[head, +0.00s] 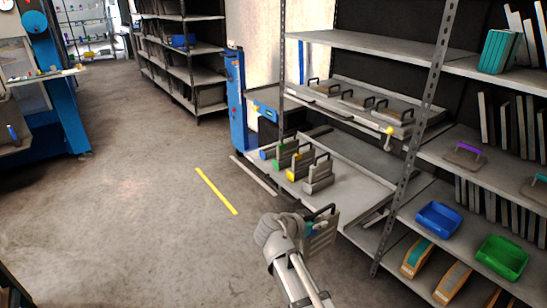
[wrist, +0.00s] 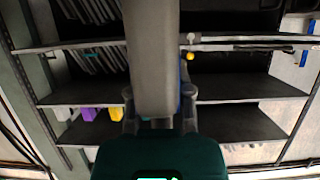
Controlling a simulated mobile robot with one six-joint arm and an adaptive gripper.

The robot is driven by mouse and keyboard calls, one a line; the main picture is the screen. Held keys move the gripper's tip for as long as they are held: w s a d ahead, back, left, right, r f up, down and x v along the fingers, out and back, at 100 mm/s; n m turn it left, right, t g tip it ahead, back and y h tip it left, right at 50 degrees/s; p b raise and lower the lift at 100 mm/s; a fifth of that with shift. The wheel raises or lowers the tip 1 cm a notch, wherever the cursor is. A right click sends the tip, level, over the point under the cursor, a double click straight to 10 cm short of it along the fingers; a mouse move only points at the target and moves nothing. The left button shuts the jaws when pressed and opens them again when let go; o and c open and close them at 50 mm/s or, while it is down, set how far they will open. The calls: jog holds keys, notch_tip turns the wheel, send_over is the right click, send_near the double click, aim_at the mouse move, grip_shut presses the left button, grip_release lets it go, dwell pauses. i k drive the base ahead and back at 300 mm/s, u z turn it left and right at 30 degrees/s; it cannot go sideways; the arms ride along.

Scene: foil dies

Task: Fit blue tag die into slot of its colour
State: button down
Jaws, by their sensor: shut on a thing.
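My gripper (head: 308,228) is in the lower middle of the head view, shut on a grey die (head: 321,241) with a black handle. The die is held in the air in front of the rack. A small blue-teal patch shows near its handle; I cannot tell for sure that it is the tag. In the wrist view the held die (wrist: 153,60) is a large grey slab between the fingers. On the pull-out shelf (head: 348,178), a blue marker (head: 267,153) stands at the left end of a row of dies with green (head: 278,163), yellow (head: 291,175) and grey fronts.
Several dies with black handles lie on the shelf above (head: 345,98). A rack post (head: 415,130) stands right of the pull-out shelf. Blue (head: 438,219) and green (head: 502,257) bins sit on the lower right shelf. The floor (head: 140,200) to the left is clear, with a yellow line (head: 216,190).

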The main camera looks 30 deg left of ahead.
aim_at(275, 155)
jog(key=z, duration=0.75)
jog(key=i, duration=0.1)
jog(key=u, duration=3.1)
jog(key=i, duration=0.6)
jog(key=z, duration=0.05)
